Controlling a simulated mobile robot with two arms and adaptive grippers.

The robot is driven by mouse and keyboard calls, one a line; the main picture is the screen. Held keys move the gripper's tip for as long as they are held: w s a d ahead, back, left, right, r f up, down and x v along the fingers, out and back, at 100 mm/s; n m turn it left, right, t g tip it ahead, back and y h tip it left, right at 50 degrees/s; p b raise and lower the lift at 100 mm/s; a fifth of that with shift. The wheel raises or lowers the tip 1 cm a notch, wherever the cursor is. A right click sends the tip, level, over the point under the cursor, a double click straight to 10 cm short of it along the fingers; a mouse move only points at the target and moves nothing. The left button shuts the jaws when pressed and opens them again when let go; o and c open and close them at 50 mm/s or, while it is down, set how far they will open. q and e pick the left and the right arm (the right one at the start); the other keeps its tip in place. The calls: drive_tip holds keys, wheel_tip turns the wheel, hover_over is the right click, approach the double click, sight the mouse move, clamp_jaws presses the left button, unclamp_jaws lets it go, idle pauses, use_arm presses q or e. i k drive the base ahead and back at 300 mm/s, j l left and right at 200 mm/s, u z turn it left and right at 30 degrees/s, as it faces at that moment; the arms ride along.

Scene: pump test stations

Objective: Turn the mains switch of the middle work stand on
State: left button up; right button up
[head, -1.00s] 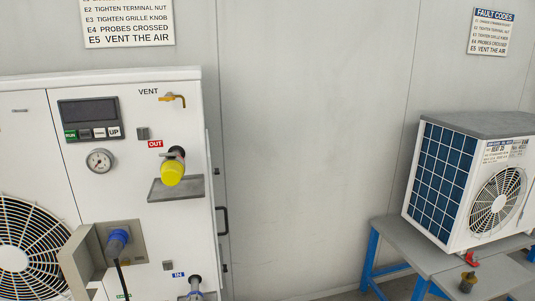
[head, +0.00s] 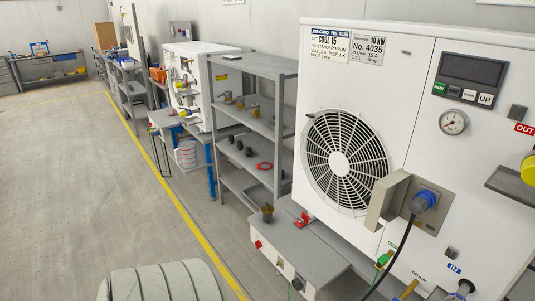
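A work stand (head: 330,262) with a grey top and a pale front panel stands close in front of me, under a large white unit (head: 365,60) with a fan. A second stand (head: 208,160) with a white unit is farther back; an earlier view has another to the right. Neither gripper is in view.
A grey shelf rack (head: 265,100) with small parts stands between the two stands. A blue plug (head: 424,200) with a black cable sits on the near unit. A pale ribbed thing (head: 165,283) is cut off at the bottom. The floor (head: 80,180) on the left is clear, bounded by a yellow line.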

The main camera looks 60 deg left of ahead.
sight(259, 244)
drive_tip(key=u, duration=1.8)
